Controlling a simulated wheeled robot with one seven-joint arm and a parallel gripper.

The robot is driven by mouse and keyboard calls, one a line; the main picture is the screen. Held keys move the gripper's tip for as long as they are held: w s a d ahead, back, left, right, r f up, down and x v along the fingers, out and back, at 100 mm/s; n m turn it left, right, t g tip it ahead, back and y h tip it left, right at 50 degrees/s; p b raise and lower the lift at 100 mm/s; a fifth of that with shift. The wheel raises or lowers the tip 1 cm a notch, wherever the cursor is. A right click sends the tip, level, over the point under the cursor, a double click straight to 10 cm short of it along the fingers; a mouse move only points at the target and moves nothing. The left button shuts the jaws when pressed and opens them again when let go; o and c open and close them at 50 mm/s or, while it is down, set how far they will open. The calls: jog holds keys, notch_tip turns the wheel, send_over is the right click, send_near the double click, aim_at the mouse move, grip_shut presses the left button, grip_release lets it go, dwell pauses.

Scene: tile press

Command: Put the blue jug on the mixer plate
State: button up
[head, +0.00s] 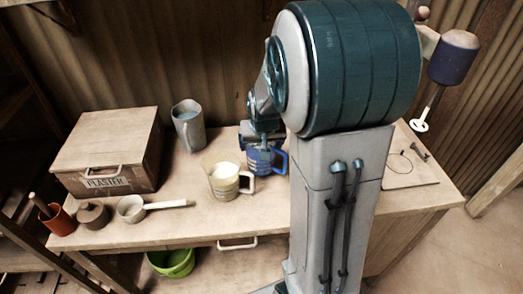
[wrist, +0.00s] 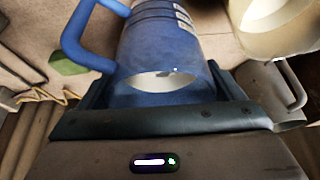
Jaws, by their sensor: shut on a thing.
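The blue jug (head: 262,163) stands below my gripper (head: 262,133) at the middle of the worktop, with its handle to the right. In the wrist view the blue jug (wrist: 165,50) fills the space between the jaws of my gripper (wrist: 163,88), which are shut on it. Its handle there points left, and a pale patch shows inside it. I cannot tell whether its base touches the worktop. I cannot make out a mixer plate for certain; my arm hides part of that side.
A cream jug (head: 224,182) stands close left of the blue jug, and a grey jug (head: 188,125) behind it. A plaster box (head: 108,150), a small pan (head: 132,208) and an orange pot (head: 56,219) are at left. A thin board (head: 408,178) lies at right.

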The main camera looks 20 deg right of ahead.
jog(key=shift+f, duration=1.7)
jog(key=shift+f, duration=0.2)
jog(key=o, duration=1.2)
jog(key=shift+o, duration=0.2)
jog(key=shift+r, duration=0.1)
